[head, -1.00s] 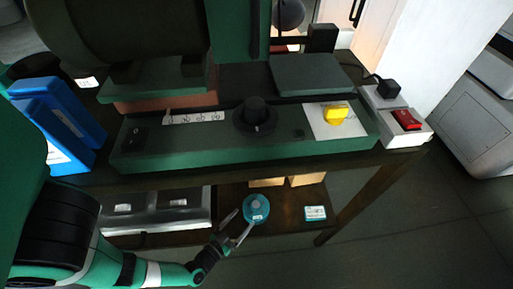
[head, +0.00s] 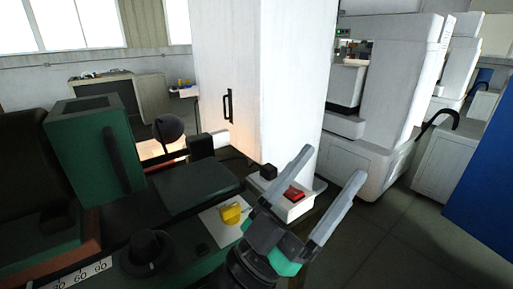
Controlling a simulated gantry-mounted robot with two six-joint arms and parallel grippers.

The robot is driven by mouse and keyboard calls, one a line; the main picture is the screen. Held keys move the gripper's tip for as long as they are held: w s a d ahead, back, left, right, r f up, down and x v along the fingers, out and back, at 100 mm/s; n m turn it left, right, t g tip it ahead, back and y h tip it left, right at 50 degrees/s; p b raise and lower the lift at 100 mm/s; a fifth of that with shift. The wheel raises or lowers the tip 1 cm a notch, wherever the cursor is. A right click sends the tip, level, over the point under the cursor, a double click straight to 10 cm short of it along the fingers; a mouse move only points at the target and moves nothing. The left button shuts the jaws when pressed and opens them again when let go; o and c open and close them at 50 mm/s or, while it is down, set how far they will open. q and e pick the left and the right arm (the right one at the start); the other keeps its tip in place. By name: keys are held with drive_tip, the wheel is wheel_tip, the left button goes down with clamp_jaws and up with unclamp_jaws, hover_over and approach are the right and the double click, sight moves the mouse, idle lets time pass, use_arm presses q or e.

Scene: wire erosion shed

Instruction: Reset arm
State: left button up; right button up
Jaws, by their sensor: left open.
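My left gripper (head: 331,163) is raised at the lower middle of the head view, with its two long grey fingers spread apart and nothing between them. The fingers point up and away, in front of the white cabinet and the pale floor machine. In the picture, the gripper overlaps the right end of the bench. My right gripper is not in view.
A tall white cabinet (head: 262,70) stands beyond. Open floor (head: 400,245) lies right.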

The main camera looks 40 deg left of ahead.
use_arm(q)
drive_tip(key=s+a+r+n+t+y, duration=0.2)
drive_tip(key=s+a+r+y, duration=0.2)
drive_tip(key=s+r, duration=0.4)
wheel_tip(320, 180, up, 3)
drive_tip(key=shift+s, duration=0.2)
wheel_tip(320, 180, up, 54)
drive_tip(key=p, duration=5.3)
drive_tip(key=shift+f+h+p, duration=0.2)
drive_tip(key=shift+h+p, duration=0.1)
drive_tip(key=shift+p, duration=0.1)
